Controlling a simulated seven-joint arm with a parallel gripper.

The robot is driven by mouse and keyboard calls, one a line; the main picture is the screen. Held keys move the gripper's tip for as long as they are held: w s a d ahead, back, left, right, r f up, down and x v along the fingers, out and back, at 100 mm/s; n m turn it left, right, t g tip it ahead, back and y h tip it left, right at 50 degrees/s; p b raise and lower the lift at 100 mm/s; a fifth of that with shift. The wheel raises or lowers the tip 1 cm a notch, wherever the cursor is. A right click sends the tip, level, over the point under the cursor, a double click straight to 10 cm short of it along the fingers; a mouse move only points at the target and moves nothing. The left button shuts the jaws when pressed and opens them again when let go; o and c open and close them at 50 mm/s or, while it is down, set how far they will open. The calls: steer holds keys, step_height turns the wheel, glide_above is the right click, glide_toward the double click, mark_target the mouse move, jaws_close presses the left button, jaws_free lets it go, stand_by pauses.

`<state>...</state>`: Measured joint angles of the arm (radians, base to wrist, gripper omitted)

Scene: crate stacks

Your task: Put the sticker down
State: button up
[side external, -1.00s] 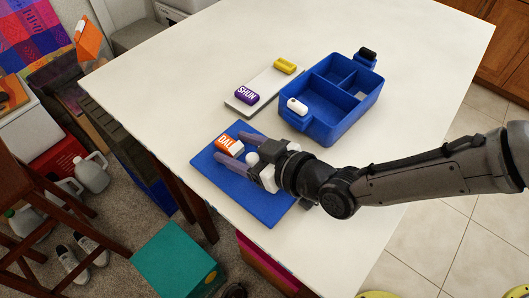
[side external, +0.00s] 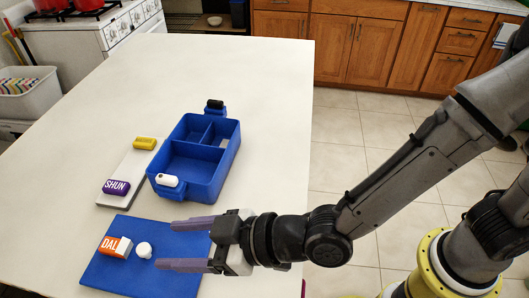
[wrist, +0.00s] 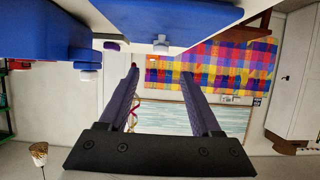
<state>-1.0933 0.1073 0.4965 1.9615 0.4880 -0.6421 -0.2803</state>
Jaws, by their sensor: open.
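No flat sticker can be made out. On the blue mat (side external: 110,275) lie an orange and white block marked "DAL" (side external: 115,246) and, just right of it, a small white round piece (side external: 144,250). My gripper (side external: 188,244) is open with nothing between its fingers. It is over the mat's right side, its fingers pointing left towards the white piece but apart from it. The wrist view is upside down and shows both fingers (wrist: 157,78) apart, with the white round piece (wrist: 160,44) beyond them at the mat's underside in the picture.
A blue divided crate (side external: 190,192) stands behind the mat, with a white piece (side external: 167,180) on its near rim and a black one (side external: 214,104) at the far end. The far table is clear.

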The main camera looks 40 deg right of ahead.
steer(key=w+d+r+m+g+h, duration=0.15)
steer(key=d+r, duration=0.25)
steer(key=d, duration=0.9)
steer(key=w+d+r+m+t+h, duration=0.1)
steer(key=d+r+m+h, duration=0.25)
steer(key=d, duration=0.85)
steer(key=s+d+f+m+g+h, duration=0.1)
steer(key=s+d+m+g+h, duration=0.2)
steer(key=s+d, duration=1.2)
steer(key=d+m+h, duration=0.1)
steer(key=d, duration=0.3)
steer(key=shift+s, duration=0.4)
steer(key=shift+a, duration=0.1)
